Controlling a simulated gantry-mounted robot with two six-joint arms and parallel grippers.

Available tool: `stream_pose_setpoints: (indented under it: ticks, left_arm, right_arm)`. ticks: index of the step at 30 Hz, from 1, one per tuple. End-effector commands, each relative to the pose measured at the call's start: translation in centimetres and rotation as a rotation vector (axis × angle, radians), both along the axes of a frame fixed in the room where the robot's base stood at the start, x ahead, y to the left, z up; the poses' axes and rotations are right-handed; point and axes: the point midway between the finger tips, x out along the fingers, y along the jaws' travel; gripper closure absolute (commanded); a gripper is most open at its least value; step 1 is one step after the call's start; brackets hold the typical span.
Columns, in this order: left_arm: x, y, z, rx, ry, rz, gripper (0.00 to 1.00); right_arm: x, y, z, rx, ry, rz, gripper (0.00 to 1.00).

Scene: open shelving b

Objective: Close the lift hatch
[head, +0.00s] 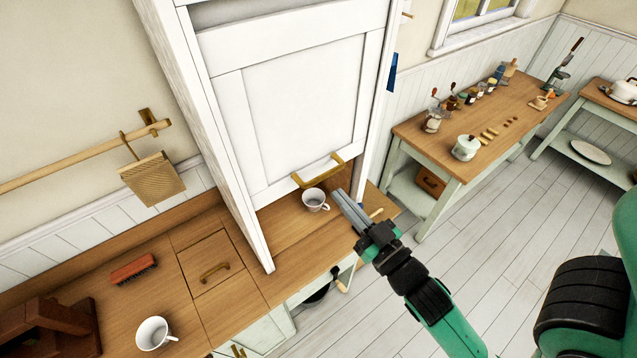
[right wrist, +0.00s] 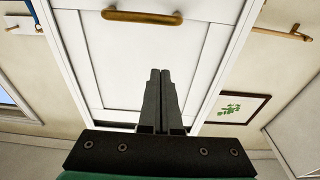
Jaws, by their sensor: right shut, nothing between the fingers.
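The lift hatch (head: 290,105) is a white panelled door in a tall white frame. A brass handle (head: 318,171) runs along its lower edge. The hatch stands raised, with an open gap below it over the wooden surface. A white cup (head: 314,200) stands upright at that gap. My right gripper (head: 340,196) is shut and empty, just below and right of the handle, beside the cup. In the right wrist view, the shut fingers (right wrist: 165,76) point towards the white hatch (right wrist: 140,50), with the handle (right wrist: 154,17) beyond their tips. My left gripper is not in view.
The wooden counter (head: 150,290) at left holds another white cup (head: 153,334), a red-brown brush (head: 133,269) and a lid with a brass handle (head: 206,262). A rail (head: 80,157) is on the left wall. A side table (head: 490,120) with kitchenware stands right. Open floor lies between.

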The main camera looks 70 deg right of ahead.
Motion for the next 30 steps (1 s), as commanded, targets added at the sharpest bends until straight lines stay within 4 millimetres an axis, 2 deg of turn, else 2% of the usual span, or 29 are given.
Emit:
stream_pose_setpoints:
  ticks: [5, 15, 18, 21, 30]
  left_arm:
    - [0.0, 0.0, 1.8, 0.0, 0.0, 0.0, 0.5]
    - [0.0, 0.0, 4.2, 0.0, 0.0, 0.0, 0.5]
    - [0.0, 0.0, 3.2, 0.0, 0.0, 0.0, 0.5]
    - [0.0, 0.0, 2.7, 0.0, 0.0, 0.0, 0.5]
    - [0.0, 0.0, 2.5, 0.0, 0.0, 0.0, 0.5]
  right_arm:
    - [2.1, -1.3, 1.0, -0.001, -0.002, -0.002, 1.0]
    - [8.4, -5.0, 1.8, 0.0, -0.002, 0.0, 1.0]
    - [8.0, -4.7, -0.9, 0.002, 0.005, 0.0, 1.0]
    - [7.7, -4.6, -2.1, 0.001, 0.002, 0.0, 1.0]
    - [7.5, -4.5, -2.6, 0.001, 0.0, 0.001, 1.0]
